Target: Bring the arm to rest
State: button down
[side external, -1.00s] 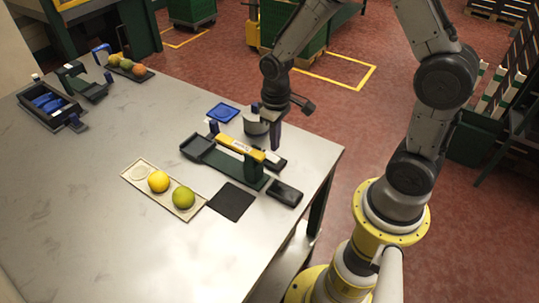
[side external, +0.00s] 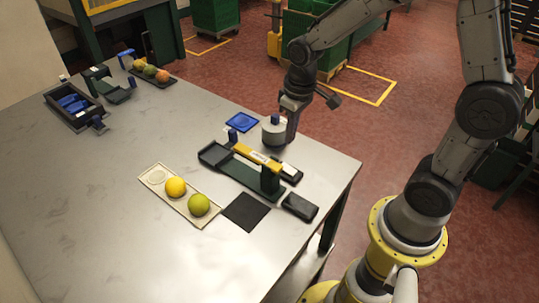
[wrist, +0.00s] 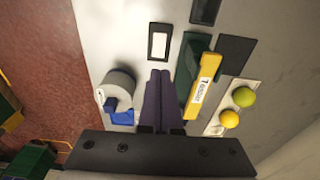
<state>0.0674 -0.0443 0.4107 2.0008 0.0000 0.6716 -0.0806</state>
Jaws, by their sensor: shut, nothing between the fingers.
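My gripper (side external: 291,138) is shut and empty above the table's right side, beside a grey cylinder (side external: 273,132). In the wrist view its dark fingers (wrist: 158,76) lie together with nothing between them. The cylinder with its blue part (wrist: 122,117) is left of the fingers there. A dark green fixture (side external: 215,156) with a yellow labelled bar (side external: 256,153) is on the other side, also seen in the wrist view (wrist: 203,83). A pale tray (side external: 157,177) holds an orange-yellow fruit (side external: 176,187) and a green one (side external: 199,205).
A black square mat (side external: 246,212) and a dark box (side external: 300,206) lie near the table's front right edge. A blue pad (side external: 242,122) lies behind the fixture. The left tabletop is clear.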

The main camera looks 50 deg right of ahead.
notch_tip(320, 180, up, 8)
jog(key=s+t, duration=0.2)
jog(key=s+a+r+t, duration=0.1)
jog(key=s+r, duration=0.1)
jog(key=s, duration=0.5)
jog(key=s+a+r+t, duration=0.1)
jog(key=s+r, duration=0.2)
jog(key=s, duration=0.4)
jog(key=shift+s, duration=0.3)
jog(key=shift+a+r, duration=0.1)
